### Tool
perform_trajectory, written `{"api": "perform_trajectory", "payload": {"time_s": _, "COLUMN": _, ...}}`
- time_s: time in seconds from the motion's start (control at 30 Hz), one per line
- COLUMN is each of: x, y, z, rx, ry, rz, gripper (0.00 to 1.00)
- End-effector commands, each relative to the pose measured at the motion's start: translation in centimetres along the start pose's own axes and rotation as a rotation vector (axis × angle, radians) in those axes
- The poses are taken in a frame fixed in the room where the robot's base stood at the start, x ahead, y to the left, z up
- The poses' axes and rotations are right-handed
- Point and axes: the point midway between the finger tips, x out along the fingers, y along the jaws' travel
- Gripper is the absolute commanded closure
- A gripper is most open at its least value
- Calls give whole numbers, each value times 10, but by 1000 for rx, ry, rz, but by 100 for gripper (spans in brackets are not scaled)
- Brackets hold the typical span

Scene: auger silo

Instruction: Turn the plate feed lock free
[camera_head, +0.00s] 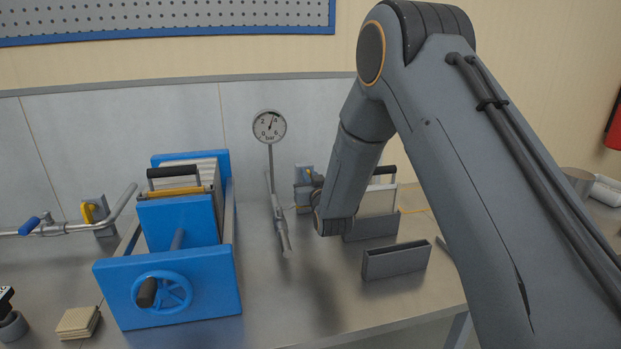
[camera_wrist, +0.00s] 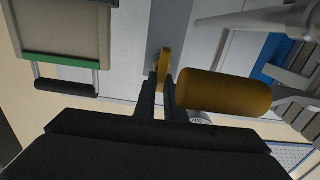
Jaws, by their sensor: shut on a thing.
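A yellow lock piece (camera_head: 309,174) sits on a small grey block (camera_head: 303,190) at the back of the bench, right of the gauge. I take it to be the plate feed lock. In the wrist view the yellow piece (camera_wrist: 164,62) stands between the fingertips of my gripper (camera_wrist: 162,78), which is shut on it. A thick orange-brown cylinder (camera_wrist: 224,92) lies right beside the fingers in the wrist view; I cannot tell what it joins to. In the head view my arm hides most of the gripper.
A blue press (camera_head: 170,225) with a handwheel (camera_head: 162,292) stands left. A pressure gauge (camera_head: 269,126) and a pipe (camera_head: 278,215) stand between it and my arm. A handled plate (camera_head: 377,200) and a grey slotted holder (camera_head: 396,261) are right of my gripper. Another yellow lock (camera_head: 88,213) is far left.

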Motion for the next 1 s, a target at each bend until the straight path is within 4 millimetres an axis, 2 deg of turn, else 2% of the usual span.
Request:
{"api": "perform_trajectory", "payload": {"time_s": 0.17, "x": 0, "y": 0, "z": 0, "rx": 0, "ry": -1, "rz": 0, "gripper": 100}}
{"api": "perform_trajectory", "payload": {"time_s": 0.2, "x": 0, "y": 0, "z": 0, "rx": 0, "ry": -1, "rz": 0, "gripper": 87}}
{"api": "perform_trajectory", "payload": {"time_s": 0.3, "x": 0, "y": 0, "z": 0, "rx": 0, "ry": -1, "rz": 0, "gripper": 72}}
{"api": "perform_trajectory", "payload": {"time_s": 0.67, "x": -4, "y": 0, "z": 0, "rx": 1, "ry": -2, "rz": -1, "gripper": 72}}
{"api": "perform_trajectory", "payload": {"time_s": 0.77, "x": -15, "y": 0, "z": 0, "rx": 1, "ry": -2, "rz": -1, "gripper": 72}}
{"api": "perform_trajectory", "payload": {"time_s": 1.0, "x": -55, "y": 0, "z": 1, "rx": 1, "ry": -2, "rz": -1, "gripper": 72}}
